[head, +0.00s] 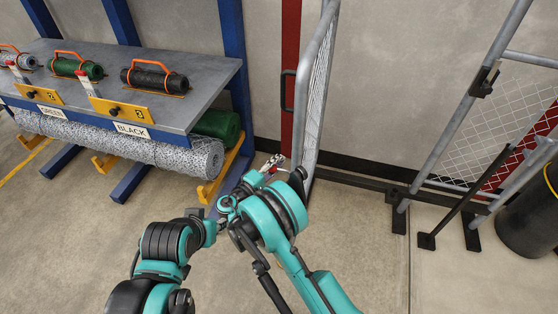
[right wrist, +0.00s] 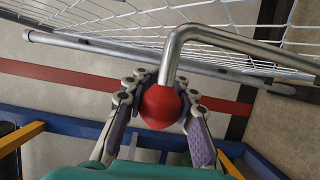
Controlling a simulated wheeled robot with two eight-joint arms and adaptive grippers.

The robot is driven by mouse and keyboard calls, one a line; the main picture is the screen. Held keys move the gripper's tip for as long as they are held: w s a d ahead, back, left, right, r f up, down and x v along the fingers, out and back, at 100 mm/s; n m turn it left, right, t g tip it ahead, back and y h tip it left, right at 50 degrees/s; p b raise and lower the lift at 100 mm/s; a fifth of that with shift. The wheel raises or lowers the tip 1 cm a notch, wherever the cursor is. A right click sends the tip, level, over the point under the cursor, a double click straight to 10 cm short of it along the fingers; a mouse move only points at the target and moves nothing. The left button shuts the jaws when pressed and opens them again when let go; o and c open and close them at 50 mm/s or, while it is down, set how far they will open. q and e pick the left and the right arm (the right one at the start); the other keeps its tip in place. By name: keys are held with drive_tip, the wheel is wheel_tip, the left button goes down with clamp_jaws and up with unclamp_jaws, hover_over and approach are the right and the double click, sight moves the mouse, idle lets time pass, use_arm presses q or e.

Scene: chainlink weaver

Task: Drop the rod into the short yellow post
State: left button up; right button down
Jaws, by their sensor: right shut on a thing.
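In the right wrist view a bent grey metal rod (right wrist: 235,42) runs in from the right and turns down into a red ball knob (right wrist: 160,107). My right gripper (right wrist: 160,98) is shut on this knob, with a finger on each side of it. In the head view my right gripper (head: 273,165) is small, beside the lower part of the mesh gate (head: 318,80). The rod's far end is hidden. I cannot make out a short yellow post in either view. My left arm ends near the right arm (head: 228,206); its fingers are not clear.
A rack with blue posts (head: 233,50), a grey shelf (head: 215,85) and a mesh roll (head: 130,145) stands at the left. A second mesh panel (head: 470,140) with a black brace (head: 465,195) and a black cylinder (head: 530,215) stand at the right. Floor between is clear.

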wheel_tip(320, 180, down, 8)
drive_tip(key=c, duration=1.2)
unclamp_jaws()
drive_tip(key=shift+w, duration=0.1)
drive_tip(key=shift+r, duration=0.15)
wheel_tip(320, 180, up, 10)
drive_tip(key=shift+f, duration=0.1)
